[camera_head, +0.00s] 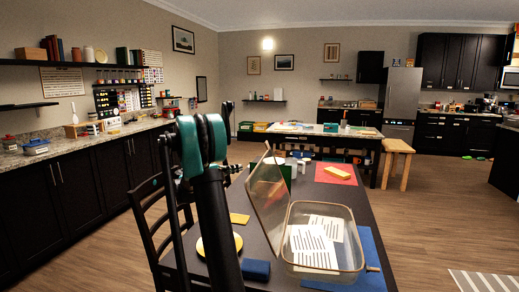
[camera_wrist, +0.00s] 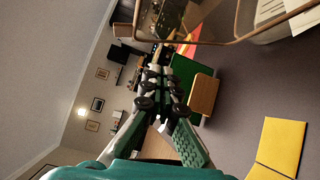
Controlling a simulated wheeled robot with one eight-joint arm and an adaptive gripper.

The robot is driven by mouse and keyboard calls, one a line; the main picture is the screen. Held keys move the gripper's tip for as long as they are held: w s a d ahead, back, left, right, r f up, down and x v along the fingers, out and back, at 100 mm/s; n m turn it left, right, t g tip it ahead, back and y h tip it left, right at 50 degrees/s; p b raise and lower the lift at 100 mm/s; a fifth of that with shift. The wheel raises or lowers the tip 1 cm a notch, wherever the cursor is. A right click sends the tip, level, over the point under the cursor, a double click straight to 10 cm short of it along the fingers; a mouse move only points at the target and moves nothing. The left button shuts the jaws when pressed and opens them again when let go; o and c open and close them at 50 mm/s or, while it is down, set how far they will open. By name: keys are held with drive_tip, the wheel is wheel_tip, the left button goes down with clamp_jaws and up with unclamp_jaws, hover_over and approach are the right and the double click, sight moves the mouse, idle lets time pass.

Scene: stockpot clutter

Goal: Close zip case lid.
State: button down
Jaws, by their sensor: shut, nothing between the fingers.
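The zip case is a clear box with a tan rim (camera_head: 289,262), standing open on the dark table in the head view, with printed papers inside. Its clear lid (camera_head: 264,200) stands raised and tilted along the case's left side. In the wrist view a tan-rimmed clear panel, seemingly the lid (camera_wrist: 215,42), crosses the top, beyond and right of my fingers. My gripper (camera_wrist: 154,74) is shut and empty there, its fingertips close together. I cannot tell whether it touches the lid. In the head view my arm stands left of the lid, and my fingertips cannot be made out.
A blue mat (camera_head: 371,262) lies under the case's right side. A yellow pad (camera_head: 240,219), a yellow disc and a dark blue item (camera_head: 256,269) lie left of the lid. A red mat (camera_head: 336,175) with a yellow block is behind. A black chair (camera_head: 150,222) stands at left.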

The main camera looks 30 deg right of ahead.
drive_tip(key=w+d+r+g+h, duration=0.1)
drive_tip(key=w+d+r+h, duration=0.2)
drive_tip(key=w, duration=0.2)
drive_tip(key=s+r+x, duration=0.1)
drive_tip(key=s+x, duration=0.1)
drive_tip(key=x, duration=1)
drive_tip(key=shift+s, duration=0.2)
drive_tip(key=shift+r, duration=0.1)
